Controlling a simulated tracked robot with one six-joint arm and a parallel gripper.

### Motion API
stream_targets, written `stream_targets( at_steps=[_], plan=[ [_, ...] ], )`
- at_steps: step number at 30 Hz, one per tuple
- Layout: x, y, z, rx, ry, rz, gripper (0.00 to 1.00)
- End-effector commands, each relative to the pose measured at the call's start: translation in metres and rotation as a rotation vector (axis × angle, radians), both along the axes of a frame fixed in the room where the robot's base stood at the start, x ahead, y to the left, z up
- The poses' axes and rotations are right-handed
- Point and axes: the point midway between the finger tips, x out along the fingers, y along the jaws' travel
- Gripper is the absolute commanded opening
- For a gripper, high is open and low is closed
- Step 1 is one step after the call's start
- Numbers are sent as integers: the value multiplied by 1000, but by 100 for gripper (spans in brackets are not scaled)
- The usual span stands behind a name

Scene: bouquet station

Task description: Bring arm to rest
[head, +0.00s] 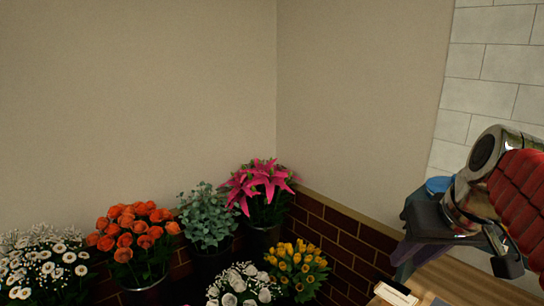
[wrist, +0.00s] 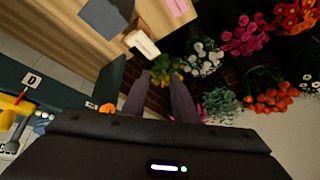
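My arm comes in from the right edge of the head view, silver and red. My gripper (head: 404,272) hangs at its end, pointing down near a wooden surface. In the wrist view my gripper (wrist: 161,76) shows two grey fingers with a clear gap between their tips. It is open and nothing is held in it. The fingertips partly cover the flowers behind them.
A wooden counter (head: 470,288) lies at lower right, with a white card (head: 395,293) at its edge. Flower buckets stand along the wall: orange roses (head: 128,235), pink lilies (head: 262,184), yellow tulips (head: 297,265). A teal surface with a "0" label (wrist: 32,79) lies left in the wrist view.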

Motion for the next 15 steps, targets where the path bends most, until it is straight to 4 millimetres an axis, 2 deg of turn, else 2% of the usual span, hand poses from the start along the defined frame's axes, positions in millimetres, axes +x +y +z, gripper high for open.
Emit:
stream_targets(
  at_steps=[1,6,15],
  plan=[
    [-8,15,-11,-8,5,9,26],
    [-34,49,-47,-35,15,11,26],
    [-81,91,-114,-80,2,37,26]
  ],
)
